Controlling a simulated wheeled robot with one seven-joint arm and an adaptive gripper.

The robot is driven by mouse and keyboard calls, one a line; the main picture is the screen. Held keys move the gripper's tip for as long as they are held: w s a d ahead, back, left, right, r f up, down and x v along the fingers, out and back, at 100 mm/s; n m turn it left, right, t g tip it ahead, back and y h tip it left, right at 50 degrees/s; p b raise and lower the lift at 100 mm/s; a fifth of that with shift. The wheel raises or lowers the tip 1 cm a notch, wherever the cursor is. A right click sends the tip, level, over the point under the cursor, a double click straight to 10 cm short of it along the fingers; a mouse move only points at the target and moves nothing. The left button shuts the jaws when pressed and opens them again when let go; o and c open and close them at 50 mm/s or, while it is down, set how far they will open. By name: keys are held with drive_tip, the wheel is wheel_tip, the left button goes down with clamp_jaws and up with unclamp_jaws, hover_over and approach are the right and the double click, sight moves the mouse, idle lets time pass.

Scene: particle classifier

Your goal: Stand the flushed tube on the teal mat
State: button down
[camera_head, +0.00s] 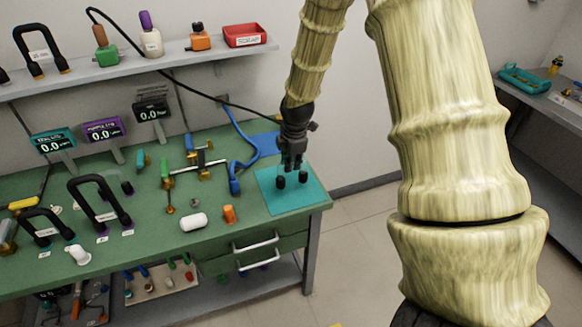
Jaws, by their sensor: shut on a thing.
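The teal mat (268,205) lies at the right front corner of the green bench. My gripper (291,168) points down over the mat's upper part, with its fingers close together. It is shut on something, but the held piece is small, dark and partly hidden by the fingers. Two short black rounded pieces show just below the fingers, against the mat. I cannot tell whether they belong to a held tube, or whether they touch the mat. No tube's full outline can be made out in my gripper.
A white cylinder (193,222) and an orange piece (228,214) lie on the bench to the left. Black arched tubes (96,200) stand further left. A shelf (150,58) runs along the wall.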

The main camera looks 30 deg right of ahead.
drive_tip(key=shift+s+p+x, duration=0.2)
drive_tip(key=shift+p+x, duration=0.15)
drive_tip(key=shift+x, duration=0.5)
drive_tip(key=shift+s+p+x, duration=0.15)
drive_tip(key=shift+p+x, duration=0.2)
drive_tip(key=shift+x, duration=0.5)
drive_tip(key=shift+a+f, duration=0.15)
drive_tip(key=shift+f, duration=0.1)
drive_tip(key=c, duration=1.4)
unclamp_jaws()
drive_tip(key=shift+o, duration=0.2)
drive_tip(key=shift+r, duration=0.1)
drive_tip(key=b+v, duration=0.2)
drive_tip(key=v, duration=1)
drive_tip(key=shift+r, duration=0.1)
